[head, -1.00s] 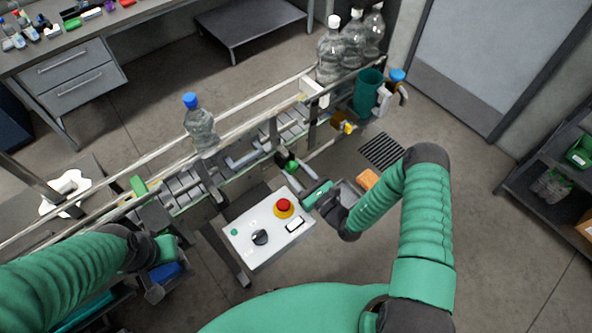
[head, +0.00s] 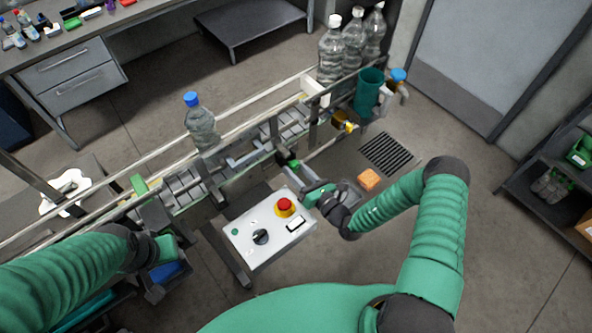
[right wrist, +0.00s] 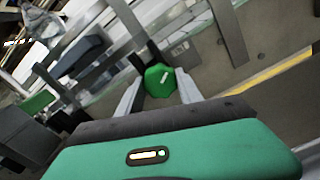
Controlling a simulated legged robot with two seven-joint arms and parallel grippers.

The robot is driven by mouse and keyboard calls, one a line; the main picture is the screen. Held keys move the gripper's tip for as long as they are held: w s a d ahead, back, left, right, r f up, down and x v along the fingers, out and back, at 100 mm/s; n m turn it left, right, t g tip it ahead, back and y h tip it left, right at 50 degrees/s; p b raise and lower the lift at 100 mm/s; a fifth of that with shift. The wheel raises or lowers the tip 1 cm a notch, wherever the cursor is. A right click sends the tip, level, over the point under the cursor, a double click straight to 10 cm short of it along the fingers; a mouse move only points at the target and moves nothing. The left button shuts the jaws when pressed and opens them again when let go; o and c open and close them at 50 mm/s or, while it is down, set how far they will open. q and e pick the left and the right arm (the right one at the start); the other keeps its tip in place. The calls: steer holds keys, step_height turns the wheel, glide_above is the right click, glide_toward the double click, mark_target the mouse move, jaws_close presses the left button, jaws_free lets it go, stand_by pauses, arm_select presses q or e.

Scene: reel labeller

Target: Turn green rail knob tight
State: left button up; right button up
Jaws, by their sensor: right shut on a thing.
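The green rail knob (right wrist: 160,80) is a faceted green knob with a pale mark on its face, in the right wrist view. My right gripper (right wrist: 158,92) has a finger on each side of it and is shut on it. In the head view my right gripper (head: 291,166) reaches the near side of the conveyor rail, and the knob is mostly hidden between the fingers. My left gripper (head: 160,285) is at the lower left over a blue thing; its fingers are not clear enough to tell open from shut.
A control panel (head: 268,228) with a red stop button stands below my right gripper. A bottle with a blue cap (head: 201,125) stands on the conveyor (head: 180,184). Several white-capped bottles (head: 331,55) and a teal cup (head: 368,92) are at its far end. An orange block (head: 369,180) lies to the right.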

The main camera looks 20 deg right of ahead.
steer(key=m, duration=0.3)
steer(key=shift+w+d+r+m, duration=0.15)
steer(key=shift+d+r+m, duration=0.05)
steer(key=shift+m, duration=0.2)
steer(key=m, duration=0.4)
steer(key=shift+d+m, duration=0.1)
steer(key=shift+m, duration=0.2)
steer(key=m, duration=0.4)
steer(key=shift+f, duration=0.15)
steer(key=shift+f+m, duration=0.15)
steer(key=shift+m, duration=2.05)
steer(key=o, duration=1.1)
steer(key=shift+f, duration=0.1)
steer(key=shift+o, duration=1.3)
steer(key=shift+d, duration=0.1)
